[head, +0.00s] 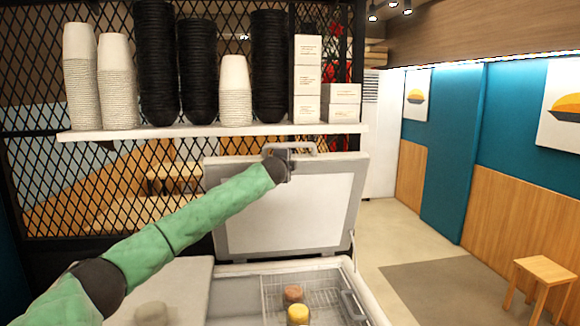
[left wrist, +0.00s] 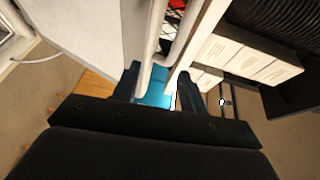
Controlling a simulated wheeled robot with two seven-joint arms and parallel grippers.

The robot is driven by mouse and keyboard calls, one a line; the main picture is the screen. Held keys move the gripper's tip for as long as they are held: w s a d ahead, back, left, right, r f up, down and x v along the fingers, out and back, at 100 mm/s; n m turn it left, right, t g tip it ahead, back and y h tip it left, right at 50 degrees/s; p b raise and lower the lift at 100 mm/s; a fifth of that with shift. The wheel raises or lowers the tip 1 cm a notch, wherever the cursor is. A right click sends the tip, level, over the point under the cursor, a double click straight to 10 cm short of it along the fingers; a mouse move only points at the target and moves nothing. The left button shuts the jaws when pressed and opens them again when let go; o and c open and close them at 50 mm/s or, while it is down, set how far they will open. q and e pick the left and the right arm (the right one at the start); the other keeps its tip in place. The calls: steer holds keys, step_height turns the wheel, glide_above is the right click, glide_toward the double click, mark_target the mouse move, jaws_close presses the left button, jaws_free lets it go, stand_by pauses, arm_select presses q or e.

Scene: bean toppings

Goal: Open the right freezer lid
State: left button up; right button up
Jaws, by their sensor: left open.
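The right freezer lid (head: 285,215) stands raised, nearly upright, behind the open right compartment in the head view. Its grey handle (head: 303,148) is on the top edge. My left gripper (head: 289,160) is at the left part of this handle. In the left wrist view, my left gripper (left wrist: 160,85) has its two dark fingers apart, with the pale handle bar (left wrist: 150,52) passing by the space between them. Whether the fingers touch the bar is unclear. The white lid panel (left wrist: 85,25) fills the upper left there. My right gripper is not seen.
The open freezer compartment holds a wire basket (head: 268,295), a brown-topped container (head: 293,294) and a yellow-topped one (head: 298,315). The left lid (head: 185,280) lies flat. A shelf (head: 220,131) with cups and boxes is close above the raised lid. A stool (head: 545,272) stands right.

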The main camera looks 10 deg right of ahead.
arm_select(q)
steer(key=shift+s+a+r, duration=0.1)
steer(key=shift+s+a, duration=0.15)
steer(key=shift+s, duration=0.25)
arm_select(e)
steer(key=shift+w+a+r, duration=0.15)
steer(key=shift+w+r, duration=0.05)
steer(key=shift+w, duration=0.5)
